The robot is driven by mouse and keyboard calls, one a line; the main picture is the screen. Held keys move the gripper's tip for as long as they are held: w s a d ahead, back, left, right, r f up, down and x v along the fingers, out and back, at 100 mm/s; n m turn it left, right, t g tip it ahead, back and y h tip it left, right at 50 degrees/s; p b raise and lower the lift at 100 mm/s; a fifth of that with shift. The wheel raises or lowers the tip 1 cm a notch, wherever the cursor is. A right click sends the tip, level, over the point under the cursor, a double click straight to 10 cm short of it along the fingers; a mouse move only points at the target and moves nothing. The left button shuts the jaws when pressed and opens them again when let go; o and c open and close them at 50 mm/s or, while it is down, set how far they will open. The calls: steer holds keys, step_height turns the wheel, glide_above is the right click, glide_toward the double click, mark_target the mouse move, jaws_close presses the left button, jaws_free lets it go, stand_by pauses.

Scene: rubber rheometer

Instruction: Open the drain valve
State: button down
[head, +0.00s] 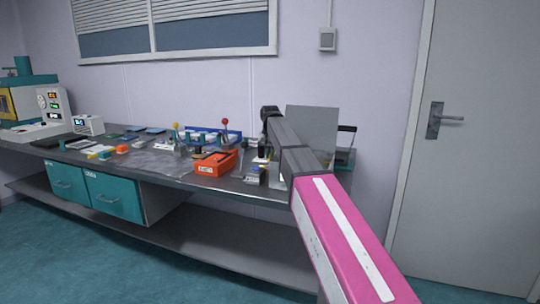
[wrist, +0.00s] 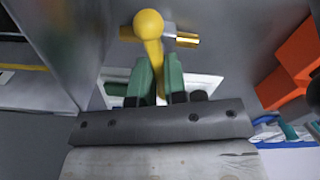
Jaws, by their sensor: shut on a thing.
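The drain valve shows in the wrist view as a yellow lever (wrist: 149,25) with a rounded end, beside a brass fitting (wrist: 187,40). My gripper (wrist: 159,75) has green fingers, one on each side of the lever's stem, and is shut on it. The rounded end stands out beyond the fingertips. The lower part of the lever is hidden between the fingers. In the head view my arm reaches over the right end of the bench, and I cannot make out the valve or the fingertips there.
A grey upright panel (head: 312,130) stands at the bench's right end, close beside the valve in the wrist view (wrist: 62,45). An orange bin (head: 213,166) is nearby on the bench (head: 160,165). Levers with yellow (head: 175,126) and red (head: 225,122) knobs stand further left.

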steer(key=n, duration=0.7)
steer(key=shift+a, duration=0.1)
steer(key=n, duration=0.3)
steer(key=shift+n, duration=0.4)
steer(key=shift+s+a+n, duration=0.1)
steer(key=shift+n, duration=1.7)
steer(key=c, duration=1.2)
jaws_free()
steer(key=shift+o, duration=0.2)
